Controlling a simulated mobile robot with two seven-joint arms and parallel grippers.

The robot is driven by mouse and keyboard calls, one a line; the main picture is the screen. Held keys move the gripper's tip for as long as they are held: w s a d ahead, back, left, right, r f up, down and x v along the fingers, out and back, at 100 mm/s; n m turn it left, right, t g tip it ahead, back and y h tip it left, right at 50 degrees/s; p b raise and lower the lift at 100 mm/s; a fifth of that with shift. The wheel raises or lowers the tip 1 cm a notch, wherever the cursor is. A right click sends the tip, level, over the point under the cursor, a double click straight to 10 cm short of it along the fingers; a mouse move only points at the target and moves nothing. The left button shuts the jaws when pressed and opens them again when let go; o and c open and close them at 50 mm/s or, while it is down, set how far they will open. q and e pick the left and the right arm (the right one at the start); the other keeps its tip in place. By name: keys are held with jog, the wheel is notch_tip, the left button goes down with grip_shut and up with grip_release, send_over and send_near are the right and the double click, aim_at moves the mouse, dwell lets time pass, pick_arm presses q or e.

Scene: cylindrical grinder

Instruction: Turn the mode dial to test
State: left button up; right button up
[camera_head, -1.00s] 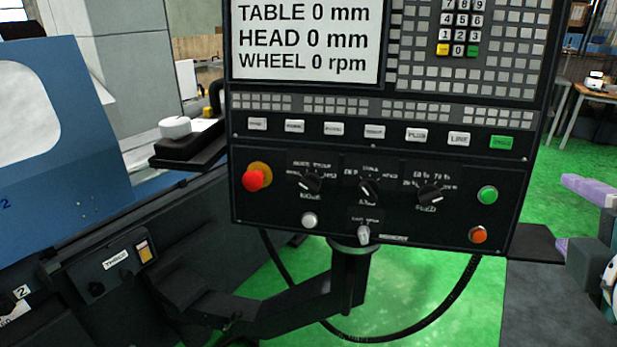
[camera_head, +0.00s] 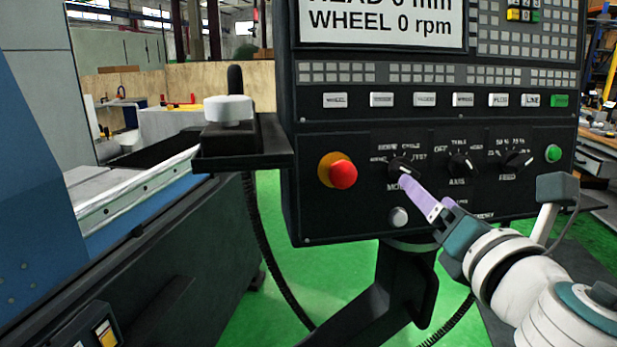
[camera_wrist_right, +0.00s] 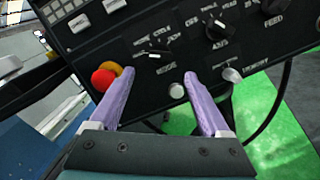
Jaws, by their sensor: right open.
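The mode dial (camera_head: 403,168) is a black knob with a light mark, the leftmost of the dials on the black control panel. Its labels include one at its right that reads like TEST; its exact setting is too small to tell. My right gripper (camera_head: 407,181) has purple fingers pointing at the panel, with the tips just below the dial in the head view. In the right wrist view the two fingers are spread and empty, and the dial (camera_wrist_right: 153,53) lies ahead between and beyond the tips, apparently untouched. My left gripper is not in view.
A red emergency button (camera_head: 343,174) sits left of the dial, and a pale round button (camera_head: 398,217) below it. The axis dial (camera_head: 461,163) and feed dial (camera_head: 516,160) are to the right. A shelf with a white knob (camera_head: 228,110) juts out at the panel's left.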

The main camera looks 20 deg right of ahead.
aim_at(398, 166)
jog(key=b+x, duration=0.1)
jog(key=x, duration=0.7)
jog(key=shift+w+d, duration=0.15)
jog(key=shift+c, duration=0.3)
grip_shut()
